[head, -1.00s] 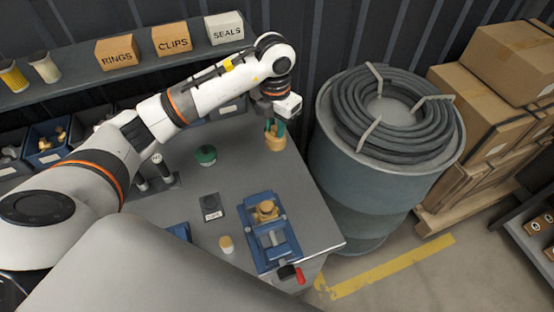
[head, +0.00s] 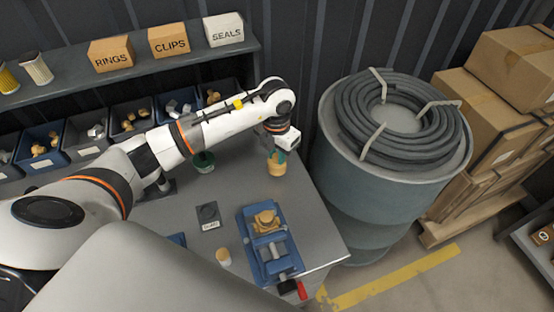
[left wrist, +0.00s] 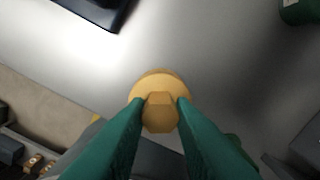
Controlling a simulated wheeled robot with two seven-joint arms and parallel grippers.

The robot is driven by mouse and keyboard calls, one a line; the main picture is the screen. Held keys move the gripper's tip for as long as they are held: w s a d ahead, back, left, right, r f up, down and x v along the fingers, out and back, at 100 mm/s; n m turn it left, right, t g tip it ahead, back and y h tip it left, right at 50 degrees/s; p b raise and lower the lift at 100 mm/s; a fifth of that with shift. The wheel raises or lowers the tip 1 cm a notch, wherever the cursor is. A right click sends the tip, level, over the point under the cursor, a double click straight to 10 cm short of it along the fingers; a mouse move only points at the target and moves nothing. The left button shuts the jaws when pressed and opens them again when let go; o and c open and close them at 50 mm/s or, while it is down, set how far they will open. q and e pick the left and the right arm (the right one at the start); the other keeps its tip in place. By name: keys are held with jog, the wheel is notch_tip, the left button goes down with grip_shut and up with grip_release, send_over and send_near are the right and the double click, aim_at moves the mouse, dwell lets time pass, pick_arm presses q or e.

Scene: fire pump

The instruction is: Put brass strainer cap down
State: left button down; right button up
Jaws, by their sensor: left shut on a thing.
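The brass strainer cap (head: 277,168) is at the far right part of the grey bench top in the head view. My left gripper (head: 276,155), with green fingers, is shut on it from above. In the left wrist view the cap (left wrist: 159,88) shows its hexagonal knob between the fingertips (left wrist: 161,103), with its round flange beyond, over the bench. Whether its underside touches the bench I cannot tell. My right gripper is not in view.
A blue vise (head: 268,250) with a brass part (head: 265,220) stands nearer the front edge. A dark labelled pad (head: 208,216), a small pale cylinder (head: 223,256) and a green round object (head: 203,163) are left of it. A blue drum (head: 340,180) stands right of the bench.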

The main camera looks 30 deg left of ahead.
aim_at(277, 162)
pick_arm(q)
notch_tip(277, 162, down, 3)
jog(key=shift+f+p, duration=0.15)
jog(key=shift+p, duration=0.35)
jog(key=shift+f, duration=0.25)
jog(key=shift+f, duration=0.1)
jog(key=c, duration=1.2)
grip_release()
jog(key=shift+c, duration=0.2)
